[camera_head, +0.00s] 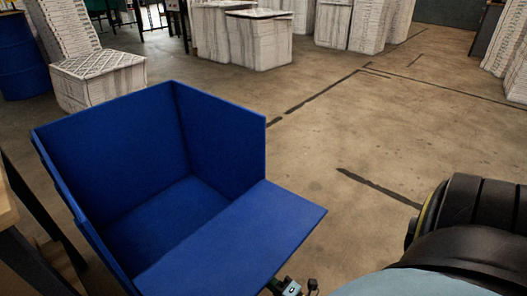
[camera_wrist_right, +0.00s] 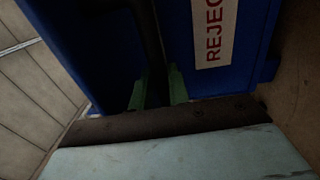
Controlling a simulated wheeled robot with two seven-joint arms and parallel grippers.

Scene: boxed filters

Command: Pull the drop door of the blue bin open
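The blue bin (camera_head: 120,130) stands at the left of the head view, empty inside as far as I can see. Its drop door (camera_head: 245,235) is swung down and out at the front right, lying roughly level. The right wrist view shows blue panels, one with a white label (camera_wrist_right: 212,35) reading "REJEC" in red, cut off at the edge. My right gripper (camera_wrist_right: 158,90) has two green fingers apart, with a dark upright bar between them; I cannot tell whether they grip it. Part of a gripper shows below the door's near edge in the head view. My left gripper is out of view.
A white slatted-looking stack (camera_head: 100,80) stands behind the bin, and a blue drum (camera_head: 20,60) is at far left. More pale stacks (camera_head: 260,40) stand at the back. The concrete floor (camera_head: 340,140) right of the bin is clear.

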